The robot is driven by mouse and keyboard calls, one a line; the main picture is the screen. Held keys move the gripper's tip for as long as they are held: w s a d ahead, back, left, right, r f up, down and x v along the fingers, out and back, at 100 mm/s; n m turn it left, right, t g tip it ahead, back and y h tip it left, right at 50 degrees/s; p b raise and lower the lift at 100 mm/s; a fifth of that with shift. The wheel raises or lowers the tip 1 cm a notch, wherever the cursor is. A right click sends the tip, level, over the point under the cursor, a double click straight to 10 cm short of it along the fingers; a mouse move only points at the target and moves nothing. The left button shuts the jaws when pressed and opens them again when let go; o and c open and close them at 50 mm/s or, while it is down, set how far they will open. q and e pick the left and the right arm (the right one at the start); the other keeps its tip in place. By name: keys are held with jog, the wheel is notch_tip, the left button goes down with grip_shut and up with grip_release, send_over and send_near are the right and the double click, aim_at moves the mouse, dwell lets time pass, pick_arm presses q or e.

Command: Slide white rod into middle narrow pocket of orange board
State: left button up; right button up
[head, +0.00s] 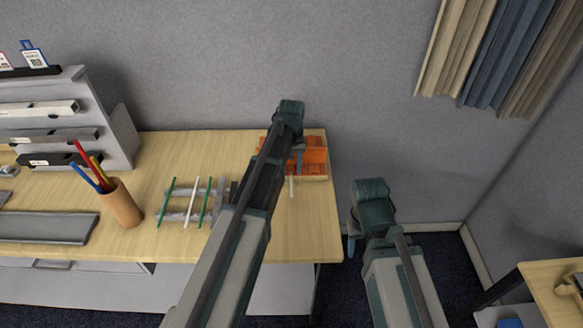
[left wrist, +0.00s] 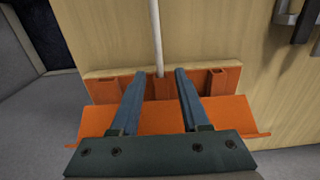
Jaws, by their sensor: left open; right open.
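The orange board (head: 316,158) lies at the table's right end. In the left wrist view the orange board (left wrist: 222,112) shows several raised pocket walls along its edge. A white rod (left wrist: 156,40) has one end at the middle narrow pocket of the board; how deep it sits is unclear. The white rod (head: 291,187) also sticks out from the board's near side in the head view. My left gripper (left wrist: 158,74) is open over the board, its fingers apart on either side of the rod's end. My right gripper (head: 351,240) hangs empty, right of the table.
A rack (head: 181,216) holds two green rods and another white rod (head: 190,205). A pen cup (head: 122,204) stands to its left. A grey shelf unit (head: 119,140) is at the back left. The wall is close behind the board.

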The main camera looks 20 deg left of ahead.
notch_tip(320, 180, up, 13)
jog(key=p, duration=1.2)
jog(key=shift+f, duration=0.2)
